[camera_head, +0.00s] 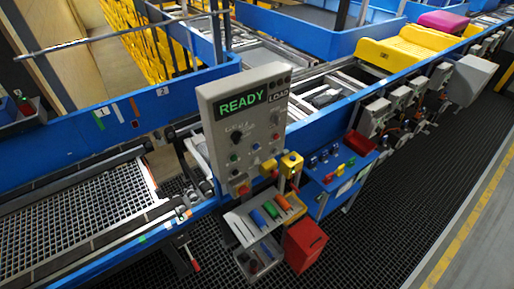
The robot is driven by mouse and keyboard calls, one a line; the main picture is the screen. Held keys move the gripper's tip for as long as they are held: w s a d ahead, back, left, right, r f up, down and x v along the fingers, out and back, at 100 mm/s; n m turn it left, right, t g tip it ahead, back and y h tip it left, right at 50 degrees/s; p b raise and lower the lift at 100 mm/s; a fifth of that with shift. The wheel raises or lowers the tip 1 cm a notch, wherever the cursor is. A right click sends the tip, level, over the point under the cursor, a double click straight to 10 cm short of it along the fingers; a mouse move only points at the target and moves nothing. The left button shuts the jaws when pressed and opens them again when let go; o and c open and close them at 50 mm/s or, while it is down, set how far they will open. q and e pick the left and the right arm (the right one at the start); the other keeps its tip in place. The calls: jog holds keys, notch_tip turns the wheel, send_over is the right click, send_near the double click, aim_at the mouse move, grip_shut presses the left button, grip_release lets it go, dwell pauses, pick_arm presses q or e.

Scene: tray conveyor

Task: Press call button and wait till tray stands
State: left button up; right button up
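A grey control panel (222,110) stands beside the conveyor at the middle. Its screen (241,103) reads "READY" in green, with "LOAD" beside it. Small buttons and knobs sit below; I cannot tell which is the call button. Two yellow button boxes, one at the panel's lower right (268,170) and one further right (292,164), carry red parts. A yellow tray (380,55) lies on the conveyor at upper right, with a magenta tray (443,21) behind it. The conveyor section beside the panel holds no coloured tray. Neither of my grippers is in view.
Below the panel, a grey shelf (240,228) holds blue, green and orange items. A red bin (304,245) and a blue tool stand (318,200) are beside it. Blue conveyor rails (120,112) run across. Dark grating floor (400,200) at lower right is clear.

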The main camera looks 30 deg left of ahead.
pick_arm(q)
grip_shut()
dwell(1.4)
